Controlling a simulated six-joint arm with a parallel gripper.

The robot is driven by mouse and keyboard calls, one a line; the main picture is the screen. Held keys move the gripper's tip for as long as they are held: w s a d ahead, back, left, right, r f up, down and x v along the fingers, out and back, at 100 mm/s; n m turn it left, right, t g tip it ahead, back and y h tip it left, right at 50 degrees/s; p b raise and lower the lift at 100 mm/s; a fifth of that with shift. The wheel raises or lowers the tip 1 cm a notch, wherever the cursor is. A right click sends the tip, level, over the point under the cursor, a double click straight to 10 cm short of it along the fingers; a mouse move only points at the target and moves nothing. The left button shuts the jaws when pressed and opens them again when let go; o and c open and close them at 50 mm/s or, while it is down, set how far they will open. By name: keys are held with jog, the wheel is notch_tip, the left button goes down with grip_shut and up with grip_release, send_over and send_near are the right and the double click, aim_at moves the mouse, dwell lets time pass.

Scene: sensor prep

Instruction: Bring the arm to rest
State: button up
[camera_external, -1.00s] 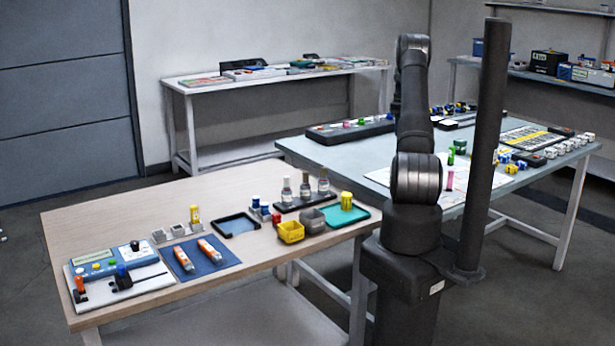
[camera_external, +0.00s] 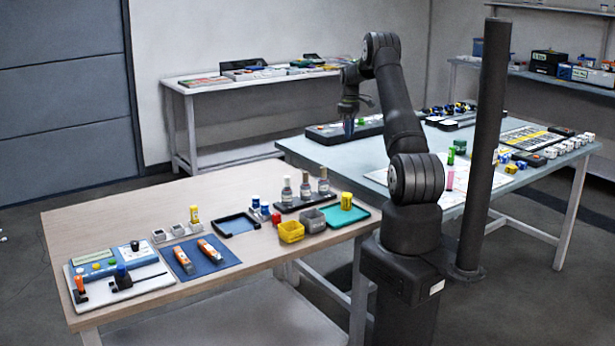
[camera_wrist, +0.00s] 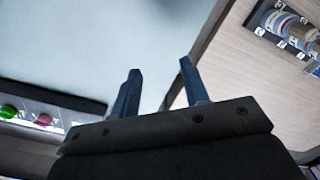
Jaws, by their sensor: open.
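My gripper (camera_external: 348,127) points down in the external view, over the left part of the grey-blue table (camera_external: 310,151), in front of the black tray (camera_external: 322,136) there. In the wrist view my gripper (camera_wrist: 158,85) shows two dark blue fingers standing apart with nothing between them. The fingers are above the gap between the grey-blue tabletop (camera_wrist: 90,40) and the wooden tabletop (camera_wrist: 235,80). My arm is bent, with its elbow raised.
The wooden table (camera_external: 130,205) holds yellow and grey bins (camera_external: 291,232), bottles (camera_external: 305,186) and a blue mat (camera_external: 200,258). A black post (camera_external: 485,150) stands right of my arm. A white bench (camera_external: 240,90) stands behind.

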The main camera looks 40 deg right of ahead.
jog(key=w+a+n, duration=0.1)
jog(key=w+a, duration=0.1)
jog(key=a, duration=0.5)
jog(key=w+a+n, duration=0.1)
jog(key=w+a, duration=0.2)
jog(key=a, duration=0.4)
jog(key=shift+a+f, duration=0.15)
jog(key=shift+f, duration=0.2)
jog(key=s+d+m, duration=0.1)
jog(key=s+d, duration=0.3)
jog(key=d, duration=0.6)
jog(key=s+d+m, duration=0.1)
jog(key=s+d, duration=0.3)
jog(key=d, duration=0.5)
jog(key=shift+d+r+m, duration=0.4)
jog(key=shift+r, duration=0.05)
